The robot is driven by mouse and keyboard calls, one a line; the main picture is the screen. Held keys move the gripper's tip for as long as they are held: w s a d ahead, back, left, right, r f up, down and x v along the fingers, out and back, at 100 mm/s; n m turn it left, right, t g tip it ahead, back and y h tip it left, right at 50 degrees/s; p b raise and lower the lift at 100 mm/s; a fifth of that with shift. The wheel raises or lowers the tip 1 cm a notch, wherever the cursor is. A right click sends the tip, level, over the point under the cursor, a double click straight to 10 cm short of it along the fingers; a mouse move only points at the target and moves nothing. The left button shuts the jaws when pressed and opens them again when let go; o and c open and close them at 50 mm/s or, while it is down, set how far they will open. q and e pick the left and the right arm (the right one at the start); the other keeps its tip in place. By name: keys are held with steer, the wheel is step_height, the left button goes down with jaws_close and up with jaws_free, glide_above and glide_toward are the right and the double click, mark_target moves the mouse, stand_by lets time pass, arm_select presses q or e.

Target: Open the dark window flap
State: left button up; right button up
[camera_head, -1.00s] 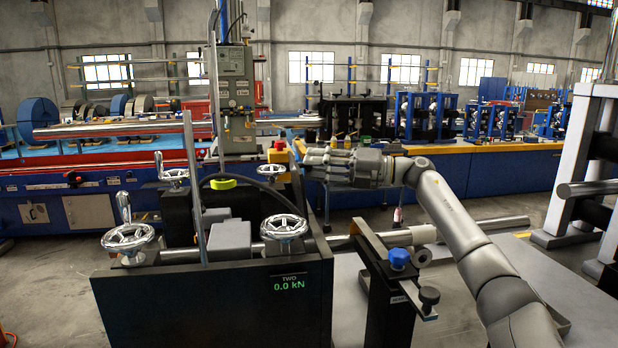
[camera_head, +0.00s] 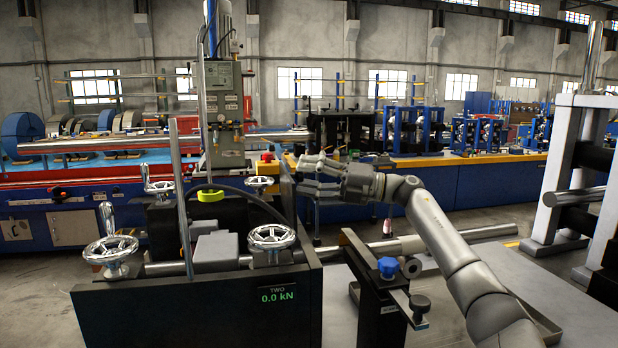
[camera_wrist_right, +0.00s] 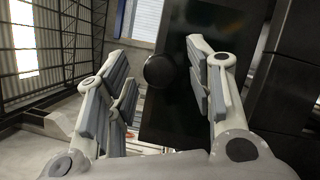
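A dark, glossy panel (camera_wrist_right: 182,112) with a round black knob (camera_wrist_right: 160,72) fills the middle of the right wrist view; it looks like the window flap. In the head view a narrow dark upright panel (camera_head: 287,197) stands at the right end of the black machine housing (camera_head: 200,312). My right gripper (camera_head: 303,177) is beside its upper part, pointing left. In the right wrist view my right gripper (camera_wrist_right: 165,92) is open, its fingers spread on either side of the knob. I cannot tell whether they touch it. My left gripper is not in view.
Chrome handwheels (camera_head: 271,237) stand on the housing. A long metal tube (camera_head: 455,238) runs right, past a black stand with a blue knob (camera_head: 388,266) below my right arm. A white-and-black frame (camera_head: 560,175) stands at far right.

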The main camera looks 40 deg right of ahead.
steer(key=shift+d, duration=0.1)
steer(key=v, duration=1.2)
steer(key=shift+f, duration=0.1)
stand_by(0.3)
